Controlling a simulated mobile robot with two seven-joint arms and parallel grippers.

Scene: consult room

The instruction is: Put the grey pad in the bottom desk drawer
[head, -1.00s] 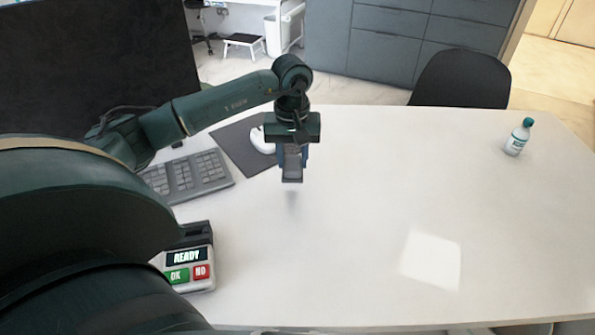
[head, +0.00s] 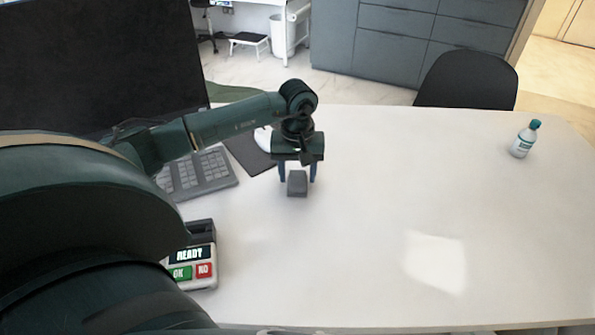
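A small grey block-like object (head: 297,184), which I take as the grey pad, sits on or just above the white desk. My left gripper (head: 298,176) is directly over it, pointing down. Its two blue fingers stand apart on either side of the pad, with a slight gap showing at each side. The pad's far part is hidden beneath the gripper. The bottom desk drawer is not in view. My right gripper is not in view.
A dark mat (head: 247,153), a white mouse (head: 263,138) and a keyboard (head: 205,173) lie left of the gripper. A card terminal (head: 192,263) is at front left and a bottle (head: 525,139) at far right. The desk's middle and right (head: 400,200) are mostly clear.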

